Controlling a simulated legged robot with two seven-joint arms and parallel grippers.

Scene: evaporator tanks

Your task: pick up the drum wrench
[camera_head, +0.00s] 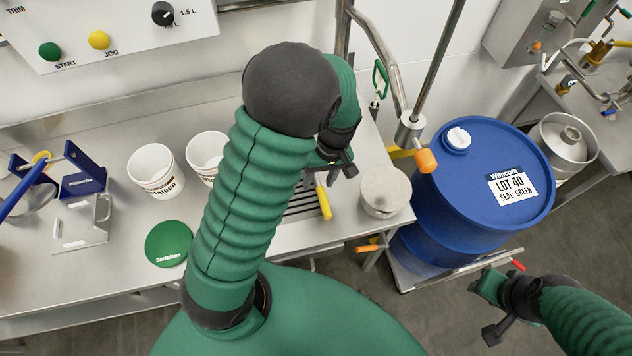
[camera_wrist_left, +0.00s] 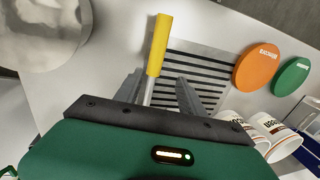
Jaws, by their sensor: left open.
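The drum wrench appears to be the tool with a yellow handle (camera_head: 323,201) and a metal shaft, by the slotted grille on the steel bench. In the left wrist view its yellow handle (camera_wrist_left: 158,45) points away from me, and its shaft runs back between my fingers. My left gripper (camera_head: 331,172) is open above it. Its two fingers (camera_wrist_left: 158,92) stand either side of the shaft in the wrist view, and contact cannot be told. The wrench's near end is hidden by the gripper. My right gripper (camera_head: 482,309) is low at the right, away from the wrench.
A blue drum (camera_head: 465,220) with a white cap stands right of the bench. A round steel pot (camera_head: 385,190) is close right of the wrench. White tubs (camera_head: 155,171), a green lid (camera_head: 168,244) and a blue-handled device (camera_head: 82,172) occupy the bench's left. An orange lid (camera_wrist_left: 257,68) lies beyond the grille.

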